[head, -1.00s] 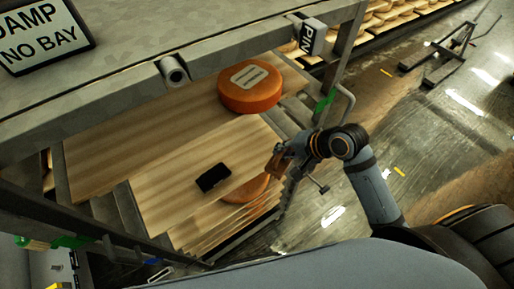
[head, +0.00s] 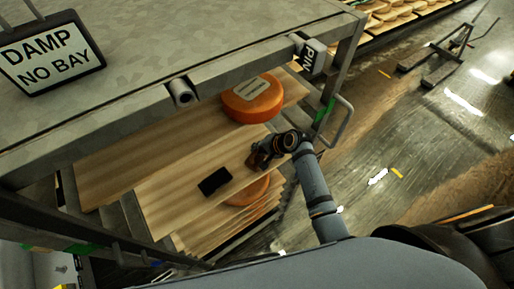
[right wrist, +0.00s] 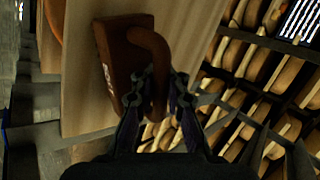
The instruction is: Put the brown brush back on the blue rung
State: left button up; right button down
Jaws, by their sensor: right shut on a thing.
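My right gripper (head: 262,154) is over the right part of the pale wooden boards, left of the rack's right post. In the right wrist view its fingers (right wrist: 155,95) are shut on the curved handle of the brown brush (right wrist: 117,58). The brush's flat block is beside a pale board. In the head view the brown brush (head: 253,161) is small and partly hidden by the gripper. A small blue patch (head: 157,264) shows low on the rack at lower left; I cannot tell whether it is the blue rung. My left gripper is not in view.
An orange cheese wheel (head: 252,98) sits on the boards (head: 150,205), with another partly hidden (head: 249,191) below. A black block (head: 215,181) lies on the top board. The rack's grey top (head: 200,45) overhangs. Green marks (head: 323,111) are on the posts.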

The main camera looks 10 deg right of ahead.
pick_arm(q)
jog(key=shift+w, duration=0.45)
pick_arm(e)
jog(key=shift+d+f, duration=0.1)
jog(key=shift+f, duration=0.15)
jog(key=c, duration=1.3)
grip_release()
jog(key=shift+c, duration=0.2)
jog(key=shift+r, duration=0.1)
pick_arm(q)
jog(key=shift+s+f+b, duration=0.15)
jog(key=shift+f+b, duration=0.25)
jog(key=shift+b, duration=0.15)
pick_arm(e)
jog(key=v, duration=1.2)
